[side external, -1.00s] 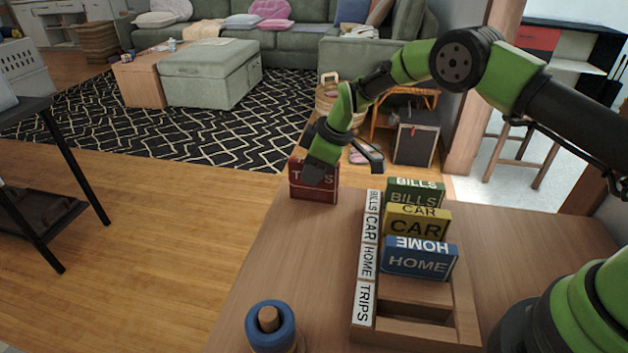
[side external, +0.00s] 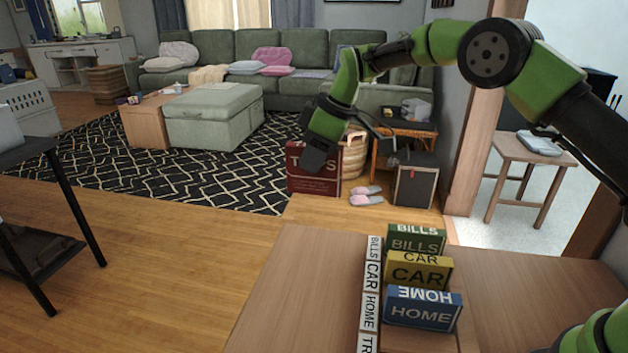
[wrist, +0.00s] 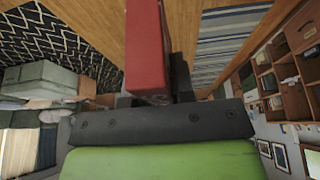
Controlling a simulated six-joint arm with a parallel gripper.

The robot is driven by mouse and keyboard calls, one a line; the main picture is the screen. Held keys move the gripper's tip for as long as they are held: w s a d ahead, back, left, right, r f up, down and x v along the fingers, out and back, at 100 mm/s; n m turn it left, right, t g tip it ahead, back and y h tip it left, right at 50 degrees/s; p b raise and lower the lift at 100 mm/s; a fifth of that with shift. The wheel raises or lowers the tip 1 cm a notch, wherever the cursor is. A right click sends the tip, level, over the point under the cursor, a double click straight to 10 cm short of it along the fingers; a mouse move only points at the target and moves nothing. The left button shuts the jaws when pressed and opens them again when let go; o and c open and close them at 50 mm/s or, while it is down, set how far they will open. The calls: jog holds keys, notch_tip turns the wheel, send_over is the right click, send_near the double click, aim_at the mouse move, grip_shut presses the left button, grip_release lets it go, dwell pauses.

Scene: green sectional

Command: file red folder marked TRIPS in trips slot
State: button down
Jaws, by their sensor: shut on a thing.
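The red folder (side external: 314,180) marked TRIPS is held by my gripper (side external: 318,150) in the side external view. It hangs above and beyond the far left edge of the table. In the wrist view the red folder (wrist: 147,50) sits between the fingers of my gripper (wrist: 152,98). The file rack's label strip (side external: 371,290) reads BILLS, CAR, HOME and a cut-off TR at the bottom of the picture. The trips slot lies mostly below the picture edge.
A green BILLS folder (side external: 415,240), a yellow CAR folder (side external: 419,272) and a blue HOME folder (side external: 423,308) stand in the rack. The table (side external: 300,290) left of the rack is bare in view. A black-framed stand (side external: 65,190) is at far left.

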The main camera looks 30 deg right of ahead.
notch_tip(320, 180, up, 3)
jog(key=shift+f, duration=0.1)
jog(key=s+a+m+h, duration=0.3)
jog(key=s+m+h, duration=0.1)
jog(key=s+m, duration=0.5)
jog(key=s+a+m+h, duration=0.35)
jog(key=s+m, duration=0.35)
jog(key=m, duration=0.4)
jog(key=s+d+m+g+y, duration=0.1)
jog(key=s+m+g, duration=0.2)
jog(key=s+m, duration=0.5)
jog(key=s+d+m+g, duration=0.2)
jog(key=s+m+g, duration=0.1)
jog(key=s+m, duration=0.45)
jog(key=shift+m, duration=0.25)
jog(key=shift+w+a+f, duration=0.1)
jog(key=shift+w+f, duration=0.05)
jog(key=shift+f, duration=3.55)
jog(key=shift+w+a+f, duration=0.1)
jog(key=shift+w+f, duration=0.05)
jog(key=shift+f, duration=3.5)
